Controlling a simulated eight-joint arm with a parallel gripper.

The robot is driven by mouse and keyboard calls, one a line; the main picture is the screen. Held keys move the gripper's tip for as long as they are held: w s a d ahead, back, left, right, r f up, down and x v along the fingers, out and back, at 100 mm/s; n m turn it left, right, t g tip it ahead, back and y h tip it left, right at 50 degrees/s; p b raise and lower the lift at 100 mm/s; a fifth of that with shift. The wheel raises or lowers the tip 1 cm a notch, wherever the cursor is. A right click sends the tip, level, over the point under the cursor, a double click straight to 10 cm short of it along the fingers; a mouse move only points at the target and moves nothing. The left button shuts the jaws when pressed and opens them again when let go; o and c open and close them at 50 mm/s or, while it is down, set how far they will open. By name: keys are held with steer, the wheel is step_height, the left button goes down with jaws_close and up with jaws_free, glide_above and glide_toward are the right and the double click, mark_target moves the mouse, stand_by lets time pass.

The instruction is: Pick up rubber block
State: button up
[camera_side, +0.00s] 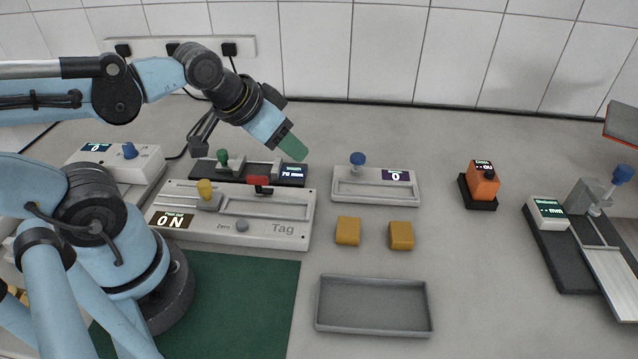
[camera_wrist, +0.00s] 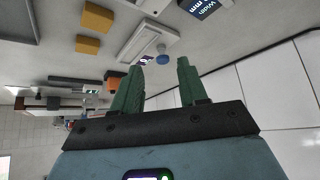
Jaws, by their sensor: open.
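Two small yellow-orange blocks lie side by side on the grey bench in the side view: a left block (camera_side: 348,231) and a right block (camera_side: 401,236). I cannot tell from their look which is the rubber block. Both also show at the upper left of the wrist view, one block (camera_wrist: 97,17) above the other block (camera_wrist: 88,44). My gripper (camera_side: 293,147) is raised behind and to the left of the blocks, tilted, well apart from them. In the wrist view my gripper (camera_wrist: 160,72) has its green fingers spread with nothing between them.
A grey tray (camera_side: 373,331) lies in front of the blocks. A white device with a blue knob (camera_side: 357,159) stands behind them. A long "Tag" device (camera_side: 283,240) lies to the left. An orange device (camera_side: 482,182) stands at right. Bench right of the tray is clear.

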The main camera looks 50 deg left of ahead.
steer(key=o, duration=0.8)
steer(key=shift+c, duration=0.2)
steer(key=m+g, duration=0.7)
steer(key=m, duration=0.2)
glide_above(402, 231)
steer(key=f, duration=0.8)
steer(key=shift+s+a+f, duration=0.1)
steer(key=shift+s+a, duration=0.1)
steer(key=shift+s, duration=0.1)
steer(key=shift+w+d+f, duration=0.1)
steer(key=shift+w+f, duration=0.05)
steer(key=shift+f, duration=1.2)
steer(key=shift+w+d+f, duration=0.1)
steer(key=shift+w+f, duration=0.05)
steer(key=shift+f, duration=1.15)
